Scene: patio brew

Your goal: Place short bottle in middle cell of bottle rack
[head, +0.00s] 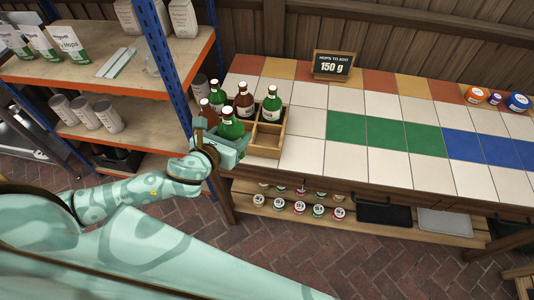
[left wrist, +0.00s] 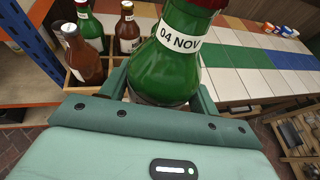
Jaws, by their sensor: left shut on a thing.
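The wooden bottle rack (head: 267,154) stands at the left end of the tiled counter. My left gripper (head: 232,141) is shut on a green bottle (head: 231,124) at the rack's front side. In the left wrist view this bottle (left wrist: 165,60) fills the middle between the fingers, its neck label reading "04 NOV". Its base is hidden, so I cannot tell whether it touches the rack. Other bottles stand in the rack: a brown one (head: 244,100), two green ones (head: 271,103) (head: 216,92), and a brown one at the left (head: 207,112). Empty cells show at the right. My right gripper is out of view.
A blue-and-orange shelf unit (head: 172,60) with hop bags and cans stands close on the left. A "150 g" sign (head: 333,66) stands at the back. The counter's white, green and blue tiles (head: 405,135) are clear. Caps (head: 497,99) lie far right.

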